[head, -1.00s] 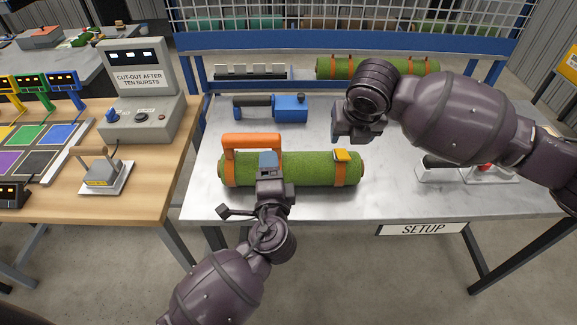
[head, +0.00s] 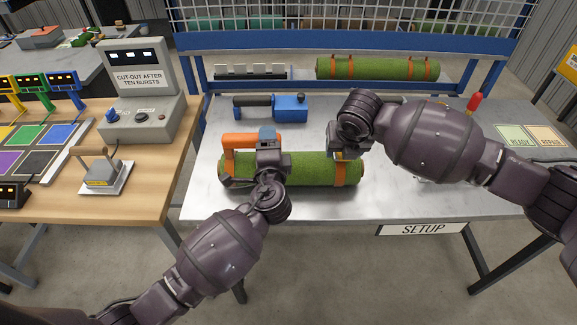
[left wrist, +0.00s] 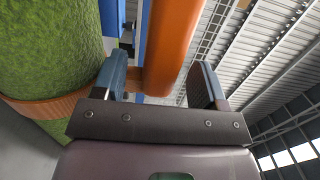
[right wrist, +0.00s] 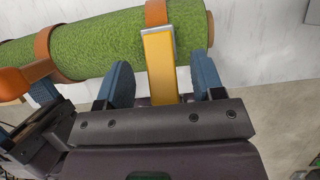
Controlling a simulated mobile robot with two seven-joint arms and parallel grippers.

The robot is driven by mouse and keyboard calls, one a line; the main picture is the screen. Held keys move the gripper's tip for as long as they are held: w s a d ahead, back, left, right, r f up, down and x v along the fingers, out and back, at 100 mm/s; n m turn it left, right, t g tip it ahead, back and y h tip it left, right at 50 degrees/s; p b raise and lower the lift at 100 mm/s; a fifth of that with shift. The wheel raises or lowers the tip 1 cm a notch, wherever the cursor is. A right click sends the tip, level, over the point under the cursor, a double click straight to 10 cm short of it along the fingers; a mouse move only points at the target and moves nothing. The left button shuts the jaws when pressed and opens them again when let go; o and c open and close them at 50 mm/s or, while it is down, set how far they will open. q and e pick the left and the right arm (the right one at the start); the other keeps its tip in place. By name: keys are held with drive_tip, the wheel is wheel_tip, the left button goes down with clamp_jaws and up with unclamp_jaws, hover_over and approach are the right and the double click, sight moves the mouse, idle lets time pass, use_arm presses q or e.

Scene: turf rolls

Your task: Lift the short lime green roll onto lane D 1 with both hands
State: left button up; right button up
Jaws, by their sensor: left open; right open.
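The short lime green roll (head: 315,168) lies on the setup table with an orange strap near each end. It has an orange handle (head: 239,140) at its left and a yellow tab (right wrist: 160,65) on its right strap. My left gripper (head: 267,138) is open at the handle; in the left wrist view the orange handle (left wrist: 172,45) stands between its parted fingers. My right gripper (head: 345,152) is open at the roll's right end; in the right wrist view the tab is between its fingers. The right gripper hides the tab in the head view. I cannot make out lane D 1.
A longer green roll (head: 375,69) lies on the rack shelf behind. A blue tool (head: 288,107) lies on the table behind the short roll. A grey control box (head: 140,85) stands on the wooden bench at left. READY and REPAIR pads (head: 532,137) are at right.

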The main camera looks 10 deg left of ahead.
use_arm(q)
drive_tip(key=shift+w+a, duration=0.15)
drive_tip(key=shift+w, duration=0.55)
drive_tip(key=shift+w+a, duration=0.15)
drive_tip(key=shift+w, duration=0.5)
use_arm(e)
drive_tip(key=shift+x, duration=1.35)
use_arm(q)
drive_tip(key=shift+c, duration=0.5)
use_arm(e)
drive_tip(key=shift+c, duration=0.4)
use_arm(q)
clamp_jaws()
use_arm(e)
clamp_jaws()
